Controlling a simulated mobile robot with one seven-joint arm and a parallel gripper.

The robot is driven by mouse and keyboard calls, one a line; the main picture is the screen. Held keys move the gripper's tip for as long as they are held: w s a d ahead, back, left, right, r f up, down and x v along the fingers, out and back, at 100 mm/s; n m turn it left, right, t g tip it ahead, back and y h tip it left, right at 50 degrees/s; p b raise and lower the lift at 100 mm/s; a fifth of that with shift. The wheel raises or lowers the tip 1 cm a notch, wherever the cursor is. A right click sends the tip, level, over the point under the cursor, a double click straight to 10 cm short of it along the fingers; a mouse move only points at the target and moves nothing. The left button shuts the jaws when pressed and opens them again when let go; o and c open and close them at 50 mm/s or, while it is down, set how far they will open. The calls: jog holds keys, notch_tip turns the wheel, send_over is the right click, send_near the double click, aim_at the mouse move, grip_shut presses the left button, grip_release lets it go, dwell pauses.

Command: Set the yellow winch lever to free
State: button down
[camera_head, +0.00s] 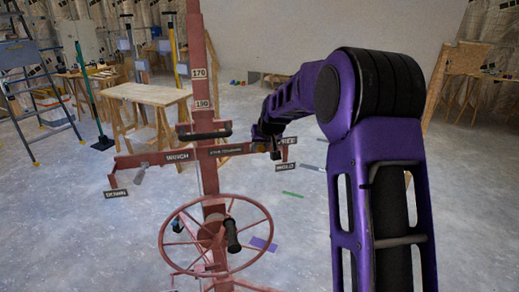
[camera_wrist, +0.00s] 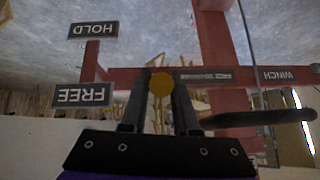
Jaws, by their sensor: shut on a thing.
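The red panel lift (camera_head: 209,185) stands in front of me, with a cross beam marked WINCH. My gripper (camera_head: 274,148) is at the right end of that beam, beside the FREE sign (camera_head: 286,141) and above the HOLD sign (camera_head: 285,167). In the wrist view, which is upside down, the round yellow knob of the winch lever (camera_wrist: 161,85) sits between the fingertips of my gripper (camera_wrist: 160,88), which is shut on it. The FREE sign (camera_wrist: 82,95) and HOLD sign (camera_wrist: 93,30) show to the left there. The lever's shaft is hidden.
A red handwheel (camera_head: 216,234) with a dark handle is low on the lift. A DOWN sign (camera_head: 116,194) hangs at the beam's left end. A wooden workbench (camera_head: 148,93) and a ladder (camera_head: 28,80) stand behind. The floor around the lift is mostly clear.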

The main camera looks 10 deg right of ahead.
dwell(0.3)
jog(key=c, duration=0.7)
grip_release()
jog(key=shift+r, duration=0.1)
jog(key=v, duration=1.7)
jog(key=shift+s+r, duration=0.1)
